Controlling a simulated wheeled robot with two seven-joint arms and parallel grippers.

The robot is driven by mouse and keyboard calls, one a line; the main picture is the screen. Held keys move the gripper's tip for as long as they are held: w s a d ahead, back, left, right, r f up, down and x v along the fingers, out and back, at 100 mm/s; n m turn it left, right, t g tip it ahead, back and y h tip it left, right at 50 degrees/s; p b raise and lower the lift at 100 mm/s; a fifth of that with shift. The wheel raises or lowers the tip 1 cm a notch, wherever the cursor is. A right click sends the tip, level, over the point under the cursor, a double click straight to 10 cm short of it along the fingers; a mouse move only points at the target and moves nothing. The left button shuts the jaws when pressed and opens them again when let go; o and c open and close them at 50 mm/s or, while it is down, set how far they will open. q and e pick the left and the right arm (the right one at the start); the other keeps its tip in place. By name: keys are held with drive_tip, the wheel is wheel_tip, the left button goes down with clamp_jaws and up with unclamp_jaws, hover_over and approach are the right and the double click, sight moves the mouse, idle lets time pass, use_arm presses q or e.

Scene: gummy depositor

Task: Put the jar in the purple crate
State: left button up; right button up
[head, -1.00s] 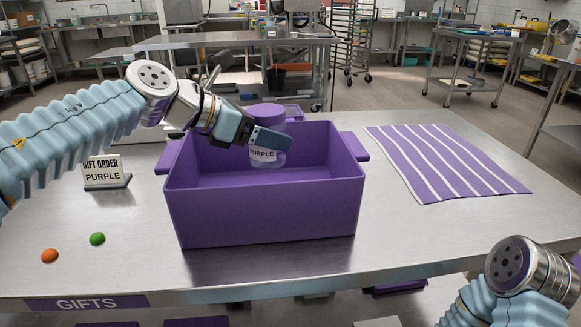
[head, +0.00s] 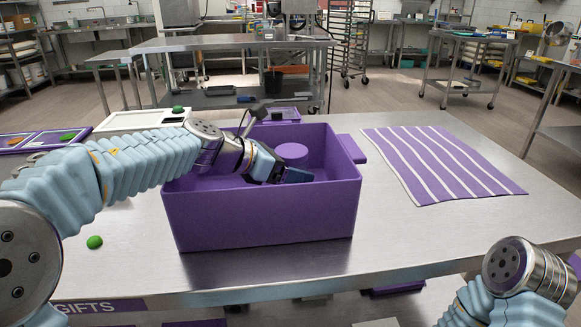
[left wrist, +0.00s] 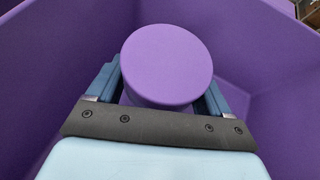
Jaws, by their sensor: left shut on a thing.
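The purple crate (head: 265,218) stands on the steel table in the head view. The jar's purple lid (head: 292,151) shows inside the crate, below the level of the far rim. In the left wrist view the round lid (left wrist: 167,62) sits between the two fingers, with crate walls (left wrist: 65,65) around it. My left gripper (head: 290,174) reaches down into the crate and is shut on the jar. The jar's body is mostly hidden by the gripper and the crate's front wall; I cannot tell whether it touches the crate floor. My right gripper is out of view.
A purple striped cloth (head: 440,163) lies on the table to the right. A green candy (head: 94,242) lies at the left. Trays (head: 45,140) with candies stand at the back left. The table in front of the crate is clear.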

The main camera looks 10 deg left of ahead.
use_arm(q)
drive_tip(key=shift+f, duration=0.15)
drive_tip(key=o, duration=1.1)
drive_tip(key=shift+c, duration=0.2)
drive_tip(key=shift+r, duration=0.25)
drive_tip(key=v, duration=1.2)
drive_tip(key=shift+f, duration=0.1)
